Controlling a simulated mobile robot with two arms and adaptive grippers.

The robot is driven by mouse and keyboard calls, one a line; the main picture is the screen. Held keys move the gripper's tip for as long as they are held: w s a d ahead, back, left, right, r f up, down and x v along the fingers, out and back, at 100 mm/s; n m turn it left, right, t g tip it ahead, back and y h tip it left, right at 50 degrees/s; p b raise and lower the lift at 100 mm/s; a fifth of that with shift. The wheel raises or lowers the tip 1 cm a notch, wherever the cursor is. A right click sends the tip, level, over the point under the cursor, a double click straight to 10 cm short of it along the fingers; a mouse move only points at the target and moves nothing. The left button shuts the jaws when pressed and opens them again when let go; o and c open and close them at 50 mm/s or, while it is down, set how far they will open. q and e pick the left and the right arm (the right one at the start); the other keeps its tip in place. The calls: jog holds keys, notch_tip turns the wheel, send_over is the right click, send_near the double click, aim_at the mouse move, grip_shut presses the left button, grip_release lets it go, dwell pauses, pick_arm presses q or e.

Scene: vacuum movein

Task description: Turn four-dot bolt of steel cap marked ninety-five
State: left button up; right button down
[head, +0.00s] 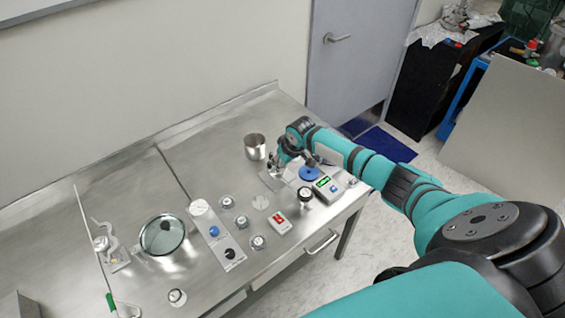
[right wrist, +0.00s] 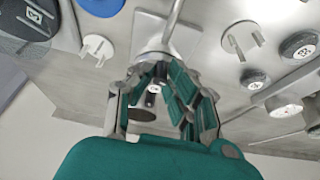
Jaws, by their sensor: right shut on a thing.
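My right gripper (head: 279,165) is at the back right of the steel bench, pointing down over a pale plate (head: 272,182). In the right wrist view its green-padded fingers (right wrist: 160,92) are closed around a small dark piece with a white mark (right wrist: 153,89), too small to identify. Several small round caps stand on the bench, among them one (head: 227,202), another (head: 241,221) and a third (head: 257,242). Round pieces with dark marked tops also show in the right wrist view (right wrist: 298,45). I cannot read ninety-five or make out four dots on any. My left gripper is out of view.
A steel cup (head: 255,146) stands just left of the right gripper. The bench's back left is bare.

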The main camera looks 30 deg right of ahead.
jog(key=shift+r, duration=0.1)
dwell(0.4)
jog(key=c, duration=1.6)
grip_release()
